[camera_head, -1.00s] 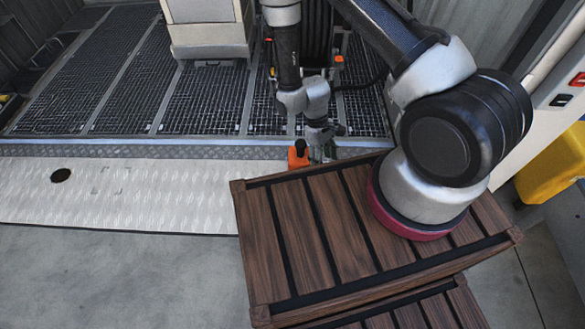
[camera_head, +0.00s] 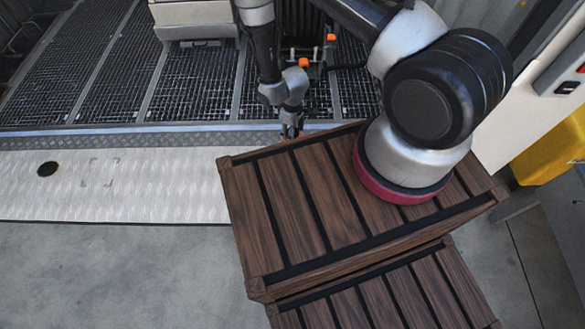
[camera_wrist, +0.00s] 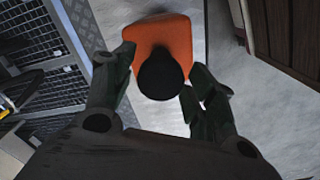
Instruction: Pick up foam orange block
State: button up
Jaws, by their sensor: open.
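The foam orange block (camera_wrist: 170,28) shows in the wrist view at the top middle, between my gripper's fingers. A round black part on it faces the camera. My gripper (camera_wrist: 160,72) is open, with one finger on each side of the block; I cannot tell whether either finger touches it. In the head view my gripper (camera_head: 290,128) is small, just beyond the far left part of the wooden crate top. The block cannot be made out in the head view now; the crate edge or gripper hides it.
A slatted wooden crate (camera_head: 262,210) stands in front, with another (camera_head: 345,308) below and nearer. A white patterned floor strip (camera_head: 120,180) and dark grating (camera_head: 200,85) lie beyond. Bare grey floor (camera_head: 110,270) is clear at left. A yellow object (camera_head: 548,150) stands at right.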

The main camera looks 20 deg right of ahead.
jog(key=shift+s+f, duration=0.1)
jog(key=shift+f, duration=1.45)
grip_shut()
jog(key=shift+r, duration=0.1)
